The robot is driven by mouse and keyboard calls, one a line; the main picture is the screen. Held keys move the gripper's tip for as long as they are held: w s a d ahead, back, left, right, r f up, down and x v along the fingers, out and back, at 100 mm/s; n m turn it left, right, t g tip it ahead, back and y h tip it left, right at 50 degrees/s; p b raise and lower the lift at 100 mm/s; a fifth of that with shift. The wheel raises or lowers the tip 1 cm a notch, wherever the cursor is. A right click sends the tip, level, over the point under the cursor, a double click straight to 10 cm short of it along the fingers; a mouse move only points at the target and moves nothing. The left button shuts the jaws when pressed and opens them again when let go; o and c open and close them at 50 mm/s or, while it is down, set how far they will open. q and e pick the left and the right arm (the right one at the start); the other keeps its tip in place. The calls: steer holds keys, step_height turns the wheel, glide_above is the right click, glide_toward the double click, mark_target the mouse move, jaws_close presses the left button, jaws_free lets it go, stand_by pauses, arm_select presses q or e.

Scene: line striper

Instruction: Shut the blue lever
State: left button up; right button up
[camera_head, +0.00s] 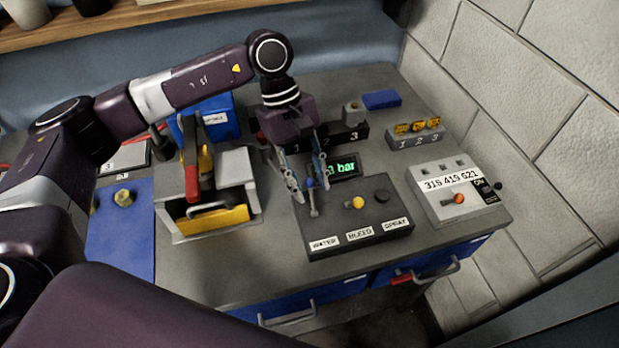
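A dark control box (372,236) on the grey worktop carries the labels WATER, a middle word that is hard to read, and SPRAY. The blue lever (310,183) rises from its left part above the WATER label, with a small blue knob. My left gripper (312,191) points down over it with its two fingers apart, one on each side of the lever. I cannot tell whether a finger touches it. A yellow knob (357,202) and a black knob (382,196) sit to the right on the same box. My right gripper is not in view.
A green display (343,167) reading "bar" stands just behind the box, partly hidden by my gripper. A grey-white unit (450,190) with an orange knob is on the right. Blue drawers (320,297) are below the worktop's front edge.

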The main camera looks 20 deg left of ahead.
arm_select(q)
steer(key=shift+c, duration=0.3)
jaws_close()
